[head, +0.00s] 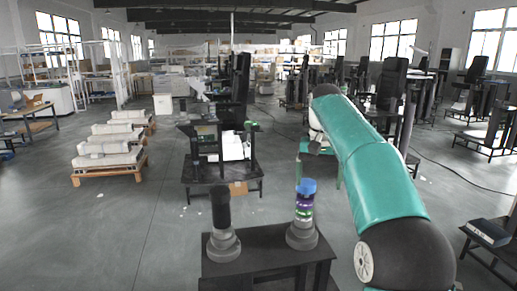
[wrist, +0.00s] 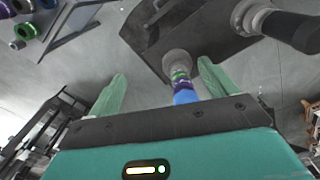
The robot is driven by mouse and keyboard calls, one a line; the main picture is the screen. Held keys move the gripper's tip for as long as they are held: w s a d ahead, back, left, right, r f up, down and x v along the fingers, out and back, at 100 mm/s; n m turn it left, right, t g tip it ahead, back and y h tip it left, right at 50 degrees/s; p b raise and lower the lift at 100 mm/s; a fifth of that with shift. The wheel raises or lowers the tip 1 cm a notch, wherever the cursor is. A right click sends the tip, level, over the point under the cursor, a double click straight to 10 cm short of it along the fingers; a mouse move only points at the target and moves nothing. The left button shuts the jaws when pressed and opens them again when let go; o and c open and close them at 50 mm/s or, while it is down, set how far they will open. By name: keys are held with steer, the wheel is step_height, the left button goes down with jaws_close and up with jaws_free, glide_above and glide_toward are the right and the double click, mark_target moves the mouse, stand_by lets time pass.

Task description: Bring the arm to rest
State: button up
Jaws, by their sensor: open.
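My teal arm fills the right side of the head view, and only part of my gripper (head: 298,172) shows past it. In the wrist view my gripper (wrist: 160,70) has its two pale green fingers wide apart. A column with a blue top and purple and green bands (wrist: 180,85) appears between the fingers, with no visible contact. In the head view this banded column (head: 304,206) stands upright on a round grey base at the right of a dark table (head: 262,262). A black column (head: 220,204) stands on the table's left, also seen in the wrist view (wrist: 285,25).
A dark workstation (head: 222,175) stands beyond the table. Pale cylinders on wooden pallets (head: 104,158) lie to the left. A small table with a dark box (head: 488,232) is at lower right. Coloured rings (wrist: 25,31) show at the wrist view's upper left.

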steer(key=s+n+t, duration=0.2)
steer(key=s+t, duration=0.1)
steer(key=s, duration=1.5)
steer(key=s+f+t, duration=0.2)
steer(key=s+f, duration=1)
steer(key=s, duration=0.4)
steer(key=shift+a+f+n, duration=0.15)
steer(key=shift+f+n, duration=0.15)
